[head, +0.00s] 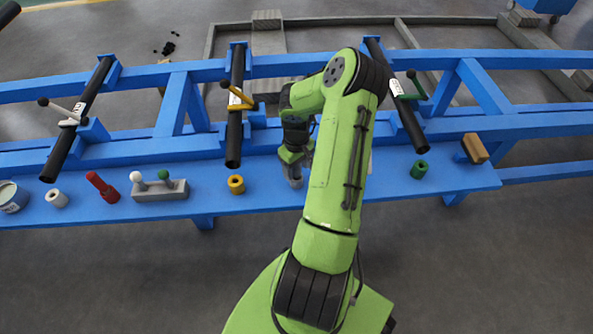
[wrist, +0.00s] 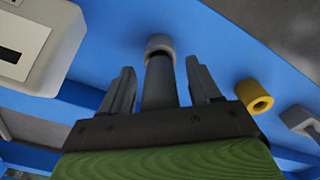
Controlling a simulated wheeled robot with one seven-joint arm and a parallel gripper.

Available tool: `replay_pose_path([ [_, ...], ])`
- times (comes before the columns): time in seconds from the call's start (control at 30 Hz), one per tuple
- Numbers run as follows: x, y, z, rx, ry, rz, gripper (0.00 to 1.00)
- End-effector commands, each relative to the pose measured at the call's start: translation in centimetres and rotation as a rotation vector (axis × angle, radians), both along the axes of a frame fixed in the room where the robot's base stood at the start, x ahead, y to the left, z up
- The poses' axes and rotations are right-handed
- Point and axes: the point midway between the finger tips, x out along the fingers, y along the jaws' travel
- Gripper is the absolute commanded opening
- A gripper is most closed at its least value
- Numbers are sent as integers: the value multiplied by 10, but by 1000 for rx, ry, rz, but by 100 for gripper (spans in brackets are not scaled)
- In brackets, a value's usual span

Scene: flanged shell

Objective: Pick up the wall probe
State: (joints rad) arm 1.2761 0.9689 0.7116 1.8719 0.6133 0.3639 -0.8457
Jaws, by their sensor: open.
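A grey upright cylinder with a paler ring-shaped end, which I take to be the wall probe (wrist: 158,82), is between my gripper's fingers in the wrist view. In the head view its lower part (head: 295,182) shows on the blue shelf below my gripper (head: 293,166). My gripper (wrist: 161,78) is open, with one finger on each side of the cylinder and a visible gap on both sides. Part of the cylinder is hidden behind the gripper body.
A yellow ring (head: 236,184) stands close by on the left, with a grey holder (head: 160,190) farther left. A pale box with a dark-marked panel (wrist: 28,45) is on the other side. Black bars (head: 235,130) overhang the shelf. A green ring (head: 419,169) is at right.

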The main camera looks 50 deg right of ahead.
Motion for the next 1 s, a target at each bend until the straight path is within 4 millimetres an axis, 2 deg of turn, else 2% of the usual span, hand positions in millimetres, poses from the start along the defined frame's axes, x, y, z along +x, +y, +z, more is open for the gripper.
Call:
replay_pose_path([
  [0.1, 0, 0, 2, -1, -1, 0, 62],
  [0.5, 0, 0, 2, -1, -1, 0, 2],
  [0.67, 0, 0, 2, -1, -1, 0, 2],
  [0.77, 0, -1, 9, -3, -1, 0, 2],
  [1.0, 1, -1, 69, -7, -2, 1, 2],
])
